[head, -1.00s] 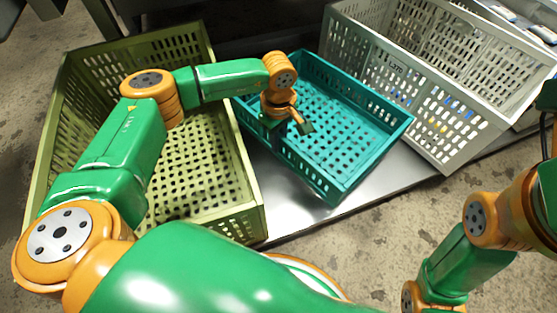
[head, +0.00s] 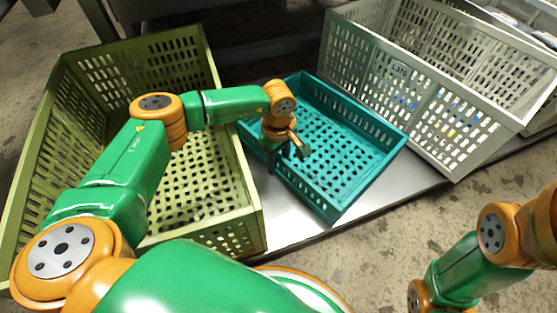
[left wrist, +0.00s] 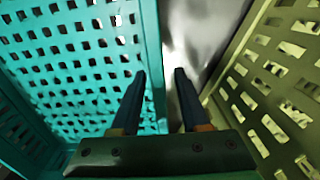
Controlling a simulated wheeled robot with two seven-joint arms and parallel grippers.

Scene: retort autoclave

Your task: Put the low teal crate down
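The low teal crate (head: 345,190) appears to sit level on the metal surface, between the olive crate and the grey crate. My left gripper (head: 300,148) is at its left wall in the head view. In the left wrist view my left gripper (left wrist: 159,72) has its two fingers apart, one on each side of the rim of the teal crate (left wrist: 153,50). A strip of metal shows between the rim and the right finger, so the fingers look open. The crate looks empty. Only my right arm shows at lower right; its gripper is out of view.
An olive crate (head: 235,228) stands close on the left, also in the left wrist view (left wrist: 240,50). A tall grey crate (head: 400,75) stands close on the right. A narrow strip of bare metal surface (head: 290,215) lies in front of the teal crate.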

